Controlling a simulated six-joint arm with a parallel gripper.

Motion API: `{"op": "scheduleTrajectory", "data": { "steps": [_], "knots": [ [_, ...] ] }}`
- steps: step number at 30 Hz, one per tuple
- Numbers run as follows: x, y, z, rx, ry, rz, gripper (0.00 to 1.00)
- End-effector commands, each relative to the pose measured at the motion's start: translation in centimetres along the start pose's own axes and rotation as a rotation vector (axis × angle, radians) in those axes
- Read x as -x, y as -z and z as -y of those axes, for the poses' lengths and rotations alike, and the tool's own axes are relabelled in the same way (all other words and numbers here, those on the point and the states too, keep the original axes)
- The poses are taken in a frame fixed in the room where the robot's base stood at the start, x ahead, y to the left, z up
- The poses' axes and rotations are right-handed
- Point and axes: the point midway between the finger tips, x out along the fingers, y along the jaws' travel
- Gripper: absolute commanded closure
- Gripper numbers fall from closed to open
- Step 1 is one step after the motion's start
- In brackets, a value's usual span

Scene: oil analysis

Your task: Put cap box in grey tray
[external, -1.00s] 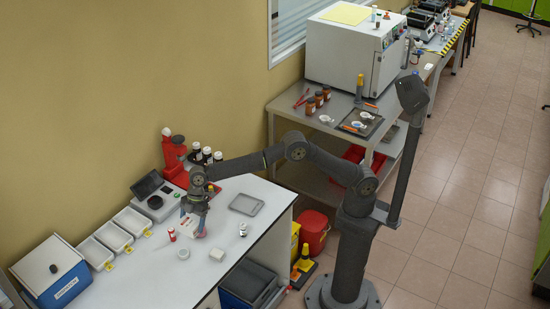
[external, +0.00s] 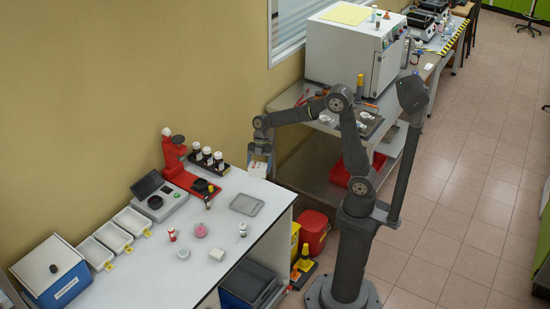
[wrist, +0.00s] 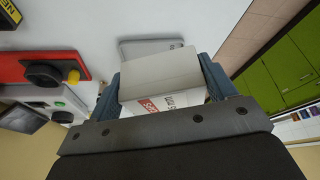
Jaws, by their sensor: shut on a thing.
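My gripper (external: 261,168) is shut on the cap box (wrist: 160,76), a white box with red and dark print. In the external view the box (external: 258,169) hangs from the fingers near the table's back right corner. In the wrist view it sits between the two blue-grey fingers. The grey tray (external: 246,204) lies flat on the white table, below and a little left of my gripper in the external view. It looks empty. In the wrist view the tray (wrist: 136,48) shows partly behind the box, which hides the rest.
A red stand (external: 178,172) and a rack of dark bottles (external: 207,158) stand left of my gripper. A pink-lidded jar (external: 200,230), a red-labelled bottle (external: 172,234) and a small bottle (external: 243,229) stand in front. The table (external: 232,229) is clear around the tray.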

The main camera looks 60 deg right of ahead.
Motion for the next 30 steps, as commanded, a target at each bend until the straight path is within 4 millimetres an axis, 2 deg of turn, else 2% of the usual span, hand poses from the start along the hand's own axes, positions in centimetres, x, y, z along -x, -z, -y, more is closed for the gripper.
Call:
{"op": "scheduleTrajectory", "data": {
  "steps": [2,5,15,19,24,30],
  "knots": [
    [0.0,-0.3,0.7,0.006,0.002,0.0,0.46],
    [-1.1,0.3,0.6,0.011,0.007,-0.001,0.46],
    [-8.0,5.0,-2.3,0.011,0.008,0.0,0.46],
    [-9.7,6.2,-3.0,0.01,0.006,0.0,0.46],
    [-10.6,6.7,-3.4,0.008,0.003,0.0,0.46],
    [-12.9,5.7,-3.4,0.006,0.007,0.0,0.46]
  ]
}}
